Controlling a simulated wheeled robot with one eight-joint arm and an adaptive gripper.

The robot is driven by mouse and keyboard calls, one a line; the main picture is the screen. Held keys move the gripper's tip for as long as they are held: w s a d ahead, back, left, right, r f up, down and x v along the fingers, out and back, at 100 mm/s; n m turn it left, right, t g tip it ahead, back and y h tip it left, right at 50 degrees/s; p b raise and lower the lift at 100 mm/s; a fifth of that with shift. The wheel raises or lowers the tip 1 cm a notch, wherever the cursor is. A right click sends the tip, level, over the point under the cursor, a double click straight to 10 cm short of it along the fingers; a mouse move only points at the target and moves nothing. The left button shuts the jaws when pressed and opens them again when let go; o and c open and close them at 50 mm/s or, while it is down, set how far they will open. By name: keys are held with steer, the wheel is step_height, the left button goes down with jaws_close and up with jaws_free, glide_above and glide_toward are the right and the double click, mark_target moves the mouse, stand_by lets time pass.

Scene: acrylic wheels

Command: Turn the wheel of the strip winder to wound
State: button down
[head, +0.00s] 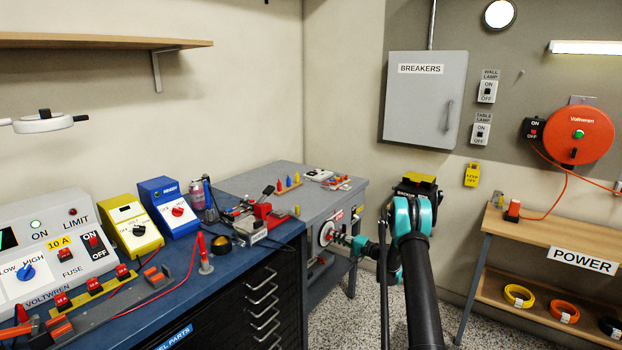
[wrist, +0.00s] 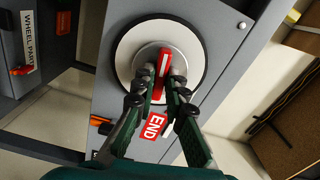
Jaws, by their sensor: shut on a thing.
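The wheel (wrist: 125,50) is a pale disc with a dark rim and a silver hub, on the grey front panel of a cabinet. A red grip (wrist: 162,64) with a white line stands out from its hub. My gripper (wrist: 157,87) is shut on this red grip, one finger on each side. The grip stands nearly upright in the wrist view. In the head view the wheel (head: 326,232) is partly covered by my gripper (head: 340,239). I cannot read a wound mark.
An orange part (wrist: 98,120) sits on the panel at the lower left of the wheel. The blue bench (head: 225,262) with tools and power units stands at the left. The POWER table (head: 540,232) stands at the right, with speckled floor between.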

steer(key=m, duration=0.4)
steer(key=shift+m, duration=0.3)
steer(key=m, duration=0.2)
steer(key=shift+m, duration=0.4)
steer(key=c, duration=1.4)
jaws_free()
steer(key=shift+c, duration=0.2)
steer(key=shift+s+d, duration=0.1)
steer(key=v, duration=0.6)
steer(key=shift+s+d, duration=0.25)
